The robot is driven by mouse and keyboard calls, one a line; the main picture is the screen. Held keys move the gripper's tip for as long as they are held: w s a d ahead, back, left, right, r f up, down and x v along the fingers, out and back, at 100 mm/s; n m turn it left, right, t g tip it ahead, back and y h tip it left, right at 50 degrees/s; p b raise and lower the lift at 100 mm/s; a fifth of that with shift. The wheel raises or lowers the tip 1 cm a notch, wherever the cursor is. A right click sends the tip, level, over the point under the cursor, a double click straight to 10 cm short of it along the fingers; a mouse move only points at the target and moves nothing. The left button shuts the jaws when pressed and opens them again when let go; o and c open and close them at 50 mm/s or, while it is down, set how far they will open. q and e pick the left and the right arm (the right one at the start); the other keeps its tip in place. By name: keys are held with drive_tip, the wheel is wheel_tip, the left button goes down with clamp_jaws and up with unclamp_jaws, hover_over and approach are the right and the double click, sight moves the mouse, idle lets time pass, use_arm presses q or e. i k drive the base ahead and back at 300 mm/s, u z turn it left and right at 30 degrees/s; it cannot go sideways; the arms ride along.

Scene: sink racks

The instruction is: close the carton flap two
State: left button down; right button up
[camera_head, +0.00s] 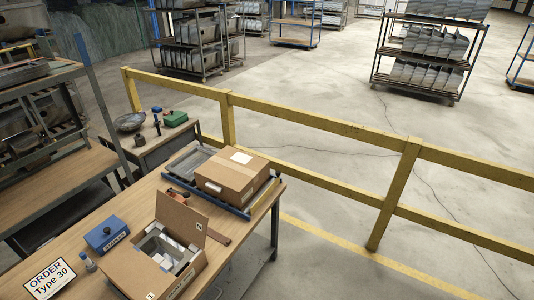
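An open brown carton (187,284) stands on the wooden workbench (90,225) in the lower part of the head view. One large carton flap (181,217) stands raised along its far side. A brown cardboard panel (122,268) shows at its left; I cannot tell whether it is a flap or a wall. Grey and white contents (162,250) show inside the opening. Which flap counts as flap two cannot be told. Neither of my grippers is in view.
A closed, taped carton (232,176) sits on a blue-edged rack (205,197) behind the open one. A blue box (106,234), a small bottle (88,263) and an order sign (48,279) stand left of it. A yellow railing (300,118) runs behind the bench.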

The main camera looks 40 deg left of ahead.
sight(192, 225)
drive_tip(key=i, duration=3.3)
drive_tip(key=u, duration=4.25)
